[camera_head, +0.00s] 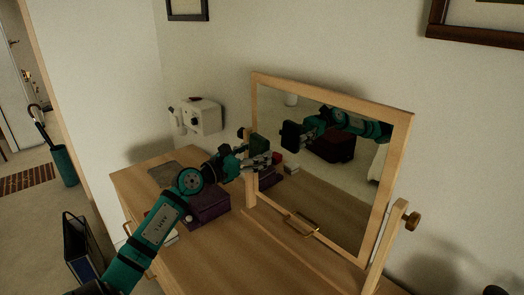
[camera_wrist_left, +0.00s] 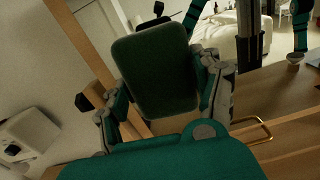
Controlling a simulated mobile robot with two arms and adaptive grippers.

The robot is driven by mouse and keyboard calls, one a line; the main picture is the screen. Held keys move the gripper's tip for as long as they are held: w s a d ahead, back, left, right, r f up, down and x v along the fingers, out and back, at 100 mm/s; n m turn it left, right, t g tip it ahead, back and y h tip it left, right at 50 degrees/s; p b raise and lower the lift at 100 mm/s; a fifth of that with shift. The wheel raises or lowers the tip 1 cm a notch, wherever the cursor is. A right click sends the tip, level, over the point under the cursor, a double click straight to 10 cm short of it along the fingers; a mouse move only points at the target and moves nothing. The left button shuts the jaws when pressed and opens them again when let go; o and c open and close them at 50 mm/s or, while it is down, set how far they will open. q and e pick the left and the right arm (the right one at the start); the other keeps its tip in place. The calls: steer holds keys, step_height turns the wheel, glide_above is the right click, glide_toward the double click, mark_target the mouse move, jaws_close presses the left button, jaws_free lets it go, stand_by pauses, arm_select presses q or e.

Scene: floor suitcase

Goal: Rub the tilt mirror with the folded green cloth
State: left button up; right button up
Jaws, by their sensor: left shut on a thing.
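The tilt mirror (camera_head: 330,170) stands on the wooden dresser in a light wood frame, with a knob on its right post. My left gripper (camera_head: 258,160) is at the mirror's left side, shut on the folded green cloth (camera_head: 258,143). In the left wrist view the cloth (camera_wrist_left: 157,72) is a dark green rounded pad between the two fingers, upright before the mirror frame (camera_wrist_left: 82,38). In the head view the cloth and its reflection are apart, so a gap to the glass shows. My right gripper is not seen.
A purple box (camera_head: 207,204) sits on the dresser top (camera_head: 225,250) below my left arm. A white appliance (camera_head: 200,117) is behind it at the left. A brass handle (camera_wrist_left: 252,132) shows in the left wrist view. The dresser's front middle is clear.

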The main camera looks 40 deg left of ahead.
arm_select(q)
steer(key=shift+s, duration=0.3)
steer(key=shift+s+a+f, duration=0.1)
steer(key=shift+s, duration=1.4)
steer(key=shift+w, duration=0.15)
